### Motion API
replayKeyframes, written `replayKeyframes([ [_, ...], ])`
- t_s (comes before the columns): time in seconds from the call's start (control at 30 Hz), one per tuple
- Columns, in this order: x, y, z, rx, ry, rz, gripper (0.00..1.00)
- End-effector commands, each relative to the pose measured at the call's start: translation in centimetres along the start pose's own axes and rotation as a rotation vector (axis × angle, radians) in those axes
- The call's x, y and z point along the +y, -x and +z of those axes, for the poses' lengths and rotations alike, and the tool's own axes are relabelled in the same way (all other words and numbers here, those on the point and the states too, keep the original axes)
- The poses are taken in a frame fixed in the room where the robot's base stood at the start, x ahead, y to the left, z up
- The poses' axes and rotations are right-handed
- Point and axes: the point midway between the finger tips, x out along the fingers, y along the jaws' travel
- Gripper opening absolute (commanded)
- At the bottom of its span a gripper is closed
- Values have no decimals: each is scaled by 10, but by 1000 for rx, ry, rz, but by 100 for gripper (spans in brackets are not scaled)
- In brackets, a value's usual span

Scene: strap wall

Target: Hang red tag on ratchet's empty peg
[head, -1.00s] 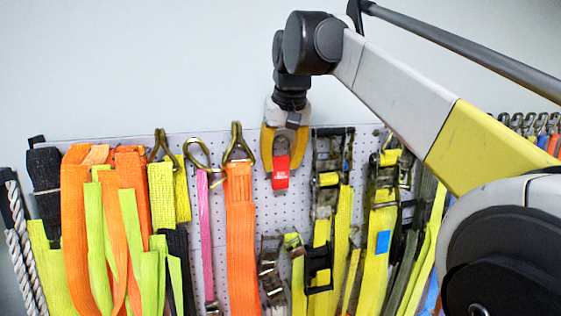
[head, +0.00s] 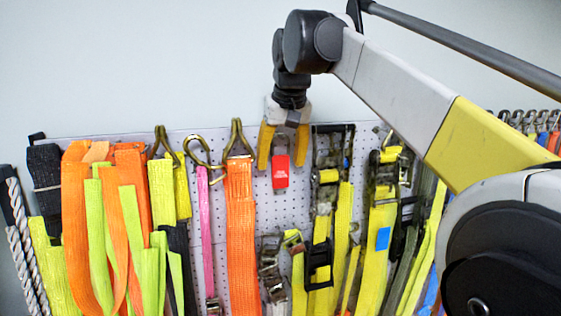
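The red tag (head: 280,172) hangs upright against the white pegboard (head: 274,215), in the gap between the orange strap and a yellow-strap ratchet. Small white print shows on its face. My gripper (head: 283,162) points down at the board. Its two yellow fingers are spread, one on each side of the tag's upper end, with visible gaps between them and the tag. The peg itself is too small or hidden to make out. A metal ratchet (head: 272,270) hangs below the tag, and a dark ratchet with yellow strap (head: 328,178) hangs just to the right.
A wide orange strap (head: 241,235) with a metal hook hangs close on the left, beside a pink strap (head: 205,235). More yellow ratchet straps (head: 380,215) crowd the right. Orange and lime straps (head: 110,220) fill the left.

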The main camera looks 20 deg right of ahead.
Motion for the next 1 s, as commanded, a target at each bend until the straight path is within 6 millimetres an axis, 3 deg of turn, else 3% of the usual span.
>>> replayKeyframes([
  [0.27,0,10,0,0,0,0,60],
  [0.7,0,100,0,0,0,0,60],
  [1.0,0,120,0,0,0,0,60],
])
